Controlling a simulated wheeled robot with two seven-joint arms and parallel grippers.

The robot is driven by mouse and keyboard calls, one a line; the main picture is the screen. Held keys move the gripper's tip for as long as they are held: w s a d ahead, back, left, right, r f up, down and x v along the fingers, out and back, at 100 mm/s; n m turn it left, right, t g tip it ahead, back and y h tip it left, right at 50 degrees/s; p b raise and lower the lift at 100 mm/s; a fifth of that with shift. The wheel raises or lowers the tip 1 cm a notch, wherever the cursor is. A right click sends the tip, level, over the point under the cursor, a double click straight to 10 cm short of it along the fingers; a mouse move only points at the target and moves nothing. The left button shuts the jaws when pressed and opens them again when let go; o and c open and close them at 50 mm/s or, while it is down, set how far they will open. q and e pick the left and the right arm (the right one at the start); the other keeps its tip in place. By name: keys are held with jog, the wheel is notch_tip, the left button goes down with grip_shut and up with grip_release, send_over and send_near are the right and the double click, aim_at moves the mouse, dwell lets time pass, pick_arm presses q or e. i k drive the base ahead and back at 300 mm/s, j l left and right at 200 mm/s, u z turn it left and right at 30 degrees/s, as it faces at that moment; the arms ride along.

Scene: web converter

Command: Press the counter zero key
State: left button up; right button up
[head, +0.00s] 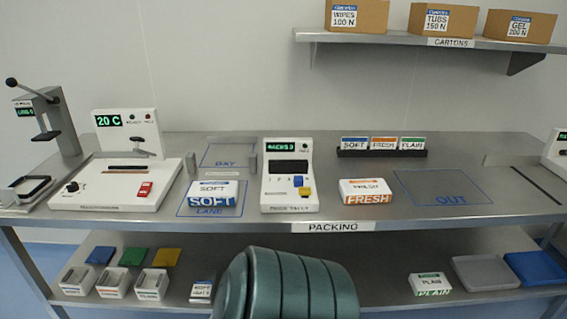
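The pack tally counter (288,205), a white upright unit, stands on the steel packing table near the middle. Its green-lit display (288,147) reads PACKS and a figure too small to read surely. Below a dark window it has a blue key (298,181) and a yellow key (304,193) on its sloping front. The lettering by the keys is too small to read, so I cannot tell which is the zero key. Neither of my grippers is in view, and nothing touches the counter.
A SOFT pack (213,193) stands close left of the counter, a FRESH pack (366,191) to its right. A heat-sealer-like machine (127,165) is further left. A card rack (382,147) stands behind right. A carton shelf (400,38) overhangs the back. The OUT area (443,187) is clear.

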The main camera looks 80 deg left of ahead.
aim_at(305, 193)
jog(key=u, duration=2.7)
